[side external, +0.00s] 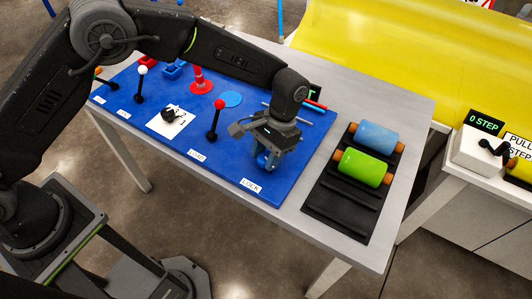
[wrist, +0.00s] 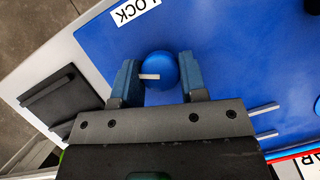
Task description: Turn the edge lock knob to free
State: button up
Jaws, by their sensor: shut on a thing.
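The edge lock knob (wrist: 163,82) is a round blue knob with a short white pointer line, seen from above in the wrist view. The pointer lies nearly level across its left part. My gripper (wrist: 161,80) points down with its two blue-padded fingers on either side of the knob, shut on it. In the side view my gripper (side external: 268,160) stands at the front right of the blue panel (side external: 225,170) and hides most of the knob. The LOCK label (side external: 250,186) lies in front of it; it also shows in the wrist view (wrist: 134,10).
A red-topped lever (side external: 215,120) stands left of my gripper, and a white-topped lever (side external: 140,88) farther left. A black rack (side external: 338,213) to the right holds a blue roller (side external: 376,137) and a green roller (side external: 362,168). Yellow sheet (side external: 430,55) lies behind the table.

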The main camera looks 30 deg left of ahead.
jog(key=o, duration=0.9)
jog(key=shift+o, duration=0.2)
jog(key=v, duration=1.4)
